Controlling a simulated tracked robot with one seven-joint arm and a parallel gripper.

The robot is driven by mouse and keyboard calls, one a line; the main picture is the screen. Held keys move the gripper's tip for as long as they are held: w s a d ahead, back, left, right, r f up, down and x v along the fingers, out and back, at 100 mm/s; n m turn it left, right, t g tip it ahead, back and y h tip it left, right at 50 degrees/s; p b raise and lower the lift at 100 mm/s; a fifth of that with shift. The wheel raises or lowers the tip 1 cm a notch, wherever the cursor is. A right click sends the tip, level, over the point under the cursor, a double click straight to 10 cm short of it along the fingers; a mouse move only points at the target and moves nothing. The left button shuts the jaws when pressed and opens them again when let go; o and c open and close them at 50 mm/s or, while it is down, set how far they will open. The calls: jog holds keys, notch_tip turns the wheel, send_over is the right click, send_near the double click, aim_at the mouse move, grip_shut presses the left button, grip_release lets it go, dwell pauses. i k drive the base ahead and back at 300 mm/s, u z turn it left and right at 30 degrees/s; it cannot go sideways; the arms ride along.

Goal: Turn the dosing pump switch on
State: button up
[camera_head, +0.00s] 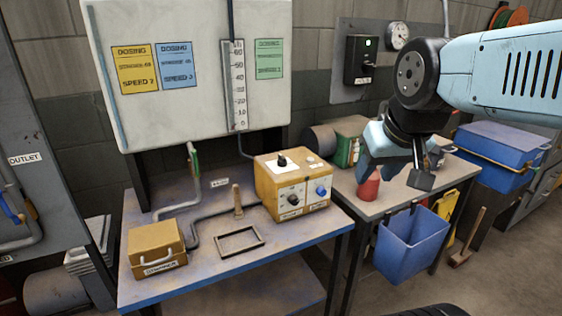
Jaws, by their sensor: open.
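A yellow box (272,198), which looks like the dosing pump, stands on the right part of the workbench. A black knob (282,161) sits on its top. Its front panel has a dark knob (293,200) and a blue knob (321,191), each over a label too small to read. I cannot tell which control is the switch. A black wall box (361,60) with a green light is mounted on a grey panel behind. My gripper (400,178) is open and empty, right of the yellow box and apart from it, above the side table.
A red bottle (368,187) stands close below my gripper on the side table (385,206). A blue bin (412,245) hangs at its front. The workbench (190,268) holds a smaller yellow box (156,247), a dark frame (240,243) and a pipe. A gauge board (190,100) rises behind.

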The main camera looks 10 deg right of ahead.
aim_at(282, 160)
jog(key=k, duration=1.05)
jog(key=z, duration=0.7)
jog(key=i, duration=2.05)
jog(key=u, duration=0.8)
